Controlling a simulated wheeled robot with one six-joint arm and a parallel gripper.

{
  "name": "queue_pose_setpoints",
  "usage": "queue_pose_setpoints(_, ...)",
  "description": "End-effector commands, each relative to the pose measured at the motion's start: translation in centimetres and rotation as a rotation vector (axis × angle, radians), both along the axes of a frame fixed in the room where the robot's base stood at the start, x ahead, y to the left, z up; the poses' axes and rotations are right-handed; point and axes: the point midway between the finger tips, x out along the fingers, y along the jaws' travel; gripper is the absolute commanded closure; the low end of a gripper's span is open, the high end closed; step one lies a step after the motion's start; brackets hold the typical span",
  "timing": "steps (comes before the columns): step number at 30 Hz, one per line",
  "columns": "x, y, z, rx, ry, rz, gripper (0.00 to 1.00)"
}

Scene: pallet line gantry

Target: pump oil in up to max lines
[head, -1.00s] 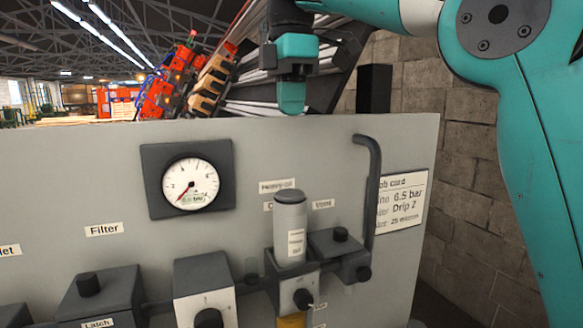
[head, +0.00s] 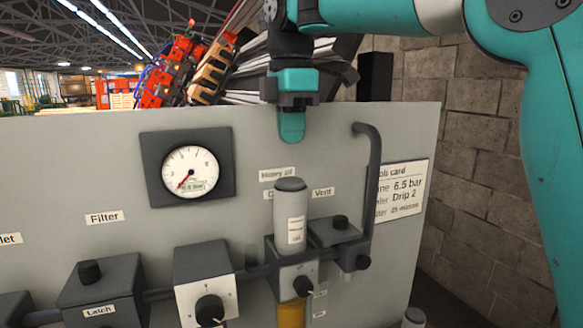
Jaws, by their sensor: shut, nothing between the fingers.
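My gripper (head: 291,136) is shut and empty, pointing down in front of the grey panel, above the heavy oil unit. A grey capped cylinder (head: 291,212) with a small printed label stands upright below it, apart from the fingertips. An amber oil bowl (head: 290,314) shows below that block, cut off by the picture's lower edge. Max lines on the bowl cannot be made out. A "Heavy oil" label (head: 277,174) sits on the panel behind, partly beside the cylinder top.
A pressure gauge (head: 190,172) is on the panel (head: 80,150) at left. A regulator block (head: 205,272), a latch block (head: 100,290) and a vent block (head: 336,231) flank the oil unit. A dark bent pipe (head: 375,190) rises at right beside a job card (head: 402,190).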

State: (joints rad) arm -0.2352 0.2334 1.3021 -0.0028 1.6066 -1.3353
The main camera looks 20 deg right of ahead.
Motion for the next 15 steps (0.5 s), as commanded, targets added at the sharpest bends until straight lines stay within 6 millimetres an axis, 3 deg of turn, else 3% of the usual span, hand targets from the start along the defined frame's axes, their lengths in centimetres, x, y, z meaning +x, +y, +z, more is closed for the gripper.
queue_pose_setpoints(6, -0.1, 0.0, -3.9, -0.001, 0.004, 0.0, 1.0)
queue_pose_setpoints(15, 0.0, 0.0, -6.3, 0.0, 0.0, 0.0, 1.0)
